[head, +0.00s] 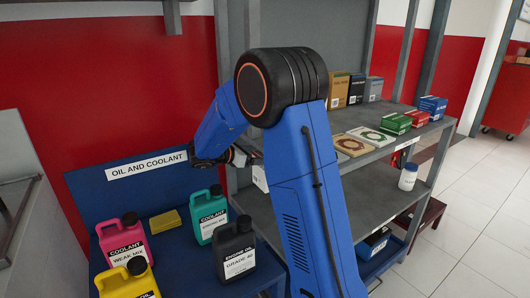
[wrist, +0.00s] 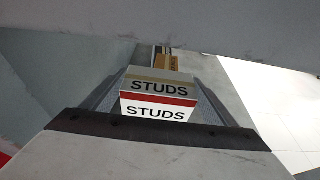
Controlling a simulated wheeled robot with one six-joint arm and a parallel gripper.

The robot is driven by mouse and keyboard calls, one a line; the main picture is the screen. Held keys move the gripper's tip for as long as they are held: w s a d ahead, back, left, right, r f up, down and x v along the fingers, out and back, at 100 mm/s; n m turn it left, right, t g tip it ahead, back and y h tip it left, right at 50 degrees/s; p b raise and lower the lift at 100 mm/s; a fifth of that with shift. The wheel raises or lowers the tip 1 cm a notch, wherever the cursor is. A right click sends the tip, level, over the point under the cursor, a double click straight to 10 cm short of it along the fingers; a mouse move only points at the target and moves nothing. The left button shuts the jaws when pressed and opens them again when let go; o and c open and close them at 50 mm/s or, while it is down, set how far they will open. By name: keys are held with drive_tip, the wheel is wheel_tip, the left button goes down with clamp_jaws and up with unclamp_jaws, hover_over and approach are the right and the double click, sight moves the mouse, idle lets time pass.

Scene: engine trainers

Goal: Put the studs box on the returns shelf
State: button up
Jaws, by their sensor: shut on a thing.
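The studs box (wrist: 158,100) shows in the wrist view with "STUDS" on two faces, one grey-tan and one white with a red band. My gripper (head: 243,155) is shut on it, with the fingers along its two sides. In the head view my gripper is at the left end of the grey shelf unit (head: 375,180), partly behind my blue arm. A white patch (head: 260,179) shows just below it; I cannot tell whether it is the box or a label. No label reading "returns" can be read, so I cannot tell which shelf that is.
A blue bench with an "OIL AND COOLANT" sign (head: 147,165) holds several jugs, including a green one (head: 207,215), and a yellow block (head: 164,223). The upper grey shelf carries several boxes and flat gasket packs (head: 372,136). A white bottle (head: 408,176) stands on the lower shelf.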

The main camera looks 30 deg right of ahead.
sight(258, 171)
drive_tip(key=shift+f, duration=3.75)
drive_tip(key=o, duration=2)
wheel_tip(258, 171, up, 10)
drive_tip(key=shift+a, duration=0.1)
